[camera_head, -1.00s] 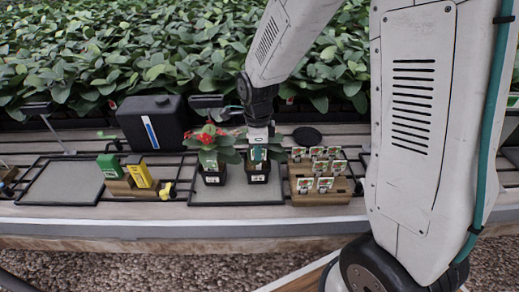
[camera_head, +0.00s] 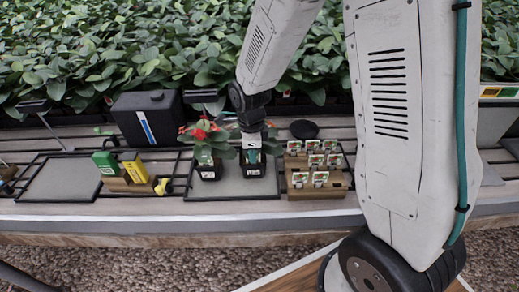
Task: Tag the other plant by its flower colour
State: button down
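A plant with red flowers (camera_head: 202,133) stands upright in a black pot (camera_head: 209,171) with a pale label on its front. A second black pot (camera_head: 252,170) stands just to its right. Its plant is mostly hidden by my gripper (camera_head: 251,151), which points down at it from above. Green leaves show beside the gripper; this plant's flower colour cannot be made out. A small teal and white patch shows at the fingertips, but I cannot tell whether it is held. Several small picture tags (camera_head: 314,160) stand in rows in a wooden rack (camera_head: 318,193) to the right.
Both pots stand on a grey mat (camera_head: 235,188) with a dark frame. A black canister (camera_head: 148,118) stands behind. An empty framed mat (camera_head: 62,180) lies farther left.

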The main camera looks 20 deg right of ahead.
jog(key=shift+s+a+f, duration=0.1)
jog(key=shift+f, duration=0.1)
jog(key=c, duration=1.5)
grip_release()
jog(key=shift+c, duration=0.2)
